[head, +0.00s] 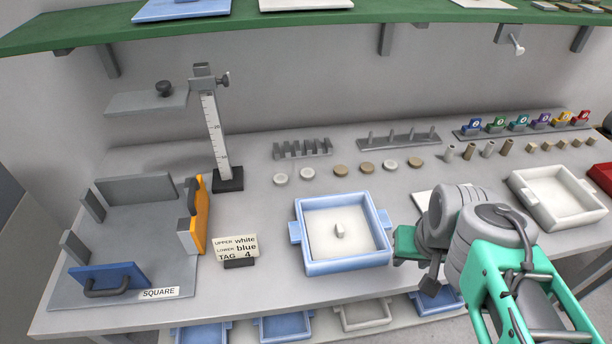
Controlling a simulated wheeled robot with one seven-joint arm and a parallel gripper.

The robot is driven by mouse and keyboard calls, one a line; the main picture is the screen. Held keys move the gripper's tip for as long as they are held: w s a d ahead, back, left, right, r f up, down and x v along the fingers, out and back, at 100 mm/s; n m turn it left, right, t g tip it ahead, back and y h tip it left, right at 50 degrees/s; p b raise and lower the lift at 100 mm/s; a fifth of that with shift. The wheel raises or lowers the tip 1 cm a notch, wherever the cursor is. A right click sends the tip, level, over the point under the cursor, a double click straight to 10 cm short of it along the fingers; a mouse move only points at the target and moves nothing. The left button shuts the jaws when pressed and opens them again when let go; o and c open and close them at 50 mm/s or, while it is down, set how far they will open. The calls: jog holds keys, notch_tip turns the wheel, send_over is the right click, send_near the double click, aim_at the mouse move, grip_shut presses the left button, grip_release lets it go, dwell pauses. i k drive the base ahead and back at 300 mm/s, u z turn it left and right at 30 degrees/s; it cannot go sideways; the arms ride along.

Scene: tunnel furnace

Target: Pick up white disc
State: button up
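Several small round discs lie in a row on the grey table behind the blue tray. White discs lie at the left end (280,179), beside it (308,173), and further right (391,164). Tan discs (340,170) lie among them and at the right end. My gripper (420,264) is low at the right, just right of the blue tray and in front of the disc row, apart from the discs. My wrist hides much of it, so its opening cannot be made out. No disc shows in it.
A blue-rimmed tray (298,237) holds a small pale piece. A sign (235,246) reads upper white, lower blue, tag 4. A height gauge (214,140) stands left of the discs. A pegged rack (398,140) lies behind them. A white tray (519,190) is right. A green shelf (300,27) overhangs.

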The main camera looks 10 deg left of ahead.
aim_at(281, 178)
jog(key=z, duration=0.85)
jog(key=k, duration=1.35)
jog(key=u, duration=1.9)
jog(key=i, duration=1)
jog(key=u, duration=0.1)
